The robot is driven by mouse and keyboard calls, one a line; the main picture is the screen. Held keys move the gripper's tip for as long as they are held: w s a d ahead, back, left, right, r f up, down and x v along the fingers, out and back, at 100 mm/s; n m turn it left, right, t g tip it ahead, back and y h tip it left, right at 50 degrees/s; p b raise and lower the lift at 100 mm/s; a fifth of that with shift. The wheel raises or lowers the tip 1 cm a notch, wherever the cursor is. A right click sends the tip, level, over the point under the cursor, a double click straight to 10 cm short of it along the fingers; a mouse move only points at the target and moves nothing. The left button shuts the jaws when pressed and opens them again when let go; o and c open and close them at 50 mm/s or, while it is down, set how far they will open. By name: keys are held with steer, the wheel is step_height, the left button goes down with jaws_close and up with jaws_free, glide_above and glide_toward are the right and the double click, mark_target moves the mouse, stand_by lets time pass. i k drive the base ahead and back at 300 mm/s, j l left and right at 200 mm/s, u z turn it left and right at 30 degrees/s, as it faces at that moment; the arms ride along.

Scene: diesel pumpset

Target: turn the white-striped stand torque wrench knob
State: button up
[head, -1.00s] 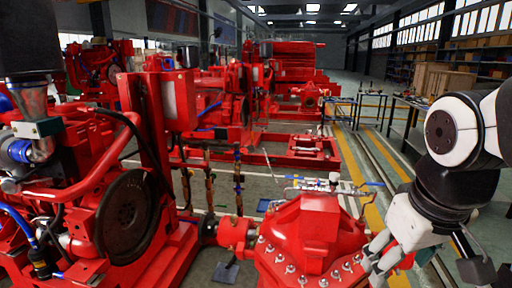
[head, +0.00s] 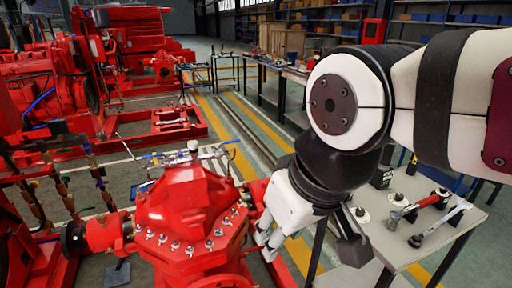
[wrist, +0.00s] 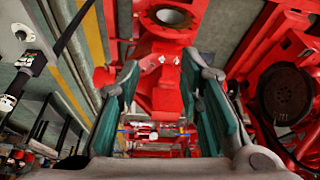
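My gripper (head: 268,238) hangs pointing down beside the red pump housing (head: 190,205) in the head view. In the wrist view my gripper (wrist: 163,75) is open, with its teal pads wide apart and nothing between them. A red-handled wrench (head: 428,200) and a silver wrench (head: 445,222) lie on the grey table (head: 400,250) at the right, apart from my gripper. I cannot tell which tool carries the named white-striped knob.
Upright rods with tools (head: 100,180) stand left of the pump. Red engine sets (head: 60,85) fill the left and back. More work tables (head: 290,75) and shelves line the far right. Clear floor with yellow lines (head: 215,120) runs between.

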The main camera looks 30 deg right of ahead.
mark_target(443, 190)
steer(key=z, duration=1.8)
